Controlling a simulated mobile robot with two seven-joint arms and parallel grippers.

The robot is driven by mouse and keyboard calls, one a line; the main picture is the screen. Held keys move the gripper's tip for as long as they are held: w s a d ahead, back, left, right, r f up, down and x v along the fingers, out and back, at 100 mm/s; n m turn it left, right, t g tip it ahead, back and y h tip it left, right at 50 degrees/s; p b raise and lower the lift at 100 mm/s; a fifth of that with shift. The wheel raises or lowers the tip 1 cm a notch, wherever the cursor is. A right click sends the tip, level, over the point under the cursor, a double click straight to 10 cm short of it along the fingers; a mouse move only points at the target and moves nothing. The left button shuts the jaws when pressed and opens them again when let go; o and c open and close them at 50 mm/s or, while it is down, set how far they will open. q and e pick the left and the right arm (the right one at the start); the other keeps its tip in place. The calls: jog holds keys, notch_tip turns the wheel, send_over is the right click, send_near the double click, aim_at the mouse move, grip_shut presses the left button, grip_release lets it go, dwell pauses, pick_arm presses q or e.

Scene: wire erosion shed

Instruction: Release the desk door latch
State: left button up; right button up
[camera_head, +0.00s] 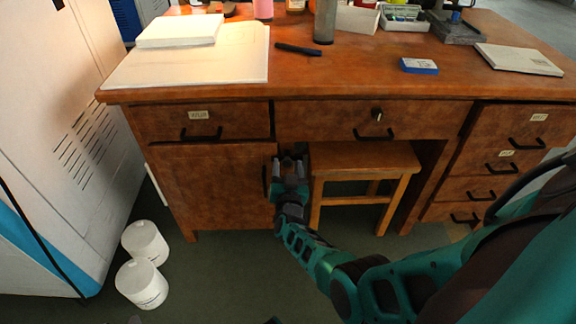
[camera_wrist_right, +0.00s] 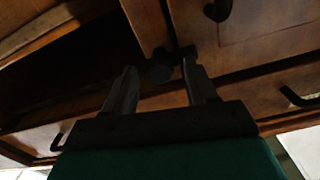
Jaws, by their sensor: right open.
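The desk door (camera_head: 215,185) is the brown wooden panel at the desk's left, below a drawer, and looks shut. Its dark upright handle (camera_head: 265,181) is near the door's right edge. My right gripper (camera_head: 289,160) is in front of the desk, just right of that edge. In the right wrist view its two fingers (camera_wrist_right: 160,85) are apart. A small dark round piece (camera_wrist_right: 160,72), which looks like the latch, shows between the fingertips; I cannot tell if they touch it. The gripper hides this spot in the head view. My left gripper is not in view.
A wooden stool (camera_head: 365,157) stands under the desk, close right of my right gripper. The desk top (camera_head: 340,70) overhangs above, with papers, a blue box (camera_head: 419,66) and other items. A white cabinet (camera_head: 60,120) and two white tubs (camera_head: 142,283) are at left.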

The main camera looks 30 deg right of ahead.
jog(key=c, duration=1.1)
jog(key=shift+o, duration=0.2)
jog(key=shift+m, duration=0.3)
jog(key=m+b, duration=0.1)
jog(key=m, duration=0.2)
jog(key=shift+m, duration=0.3)
jog(key=m, duration=1.3)
jog(key=shift+m, duration=0.4)
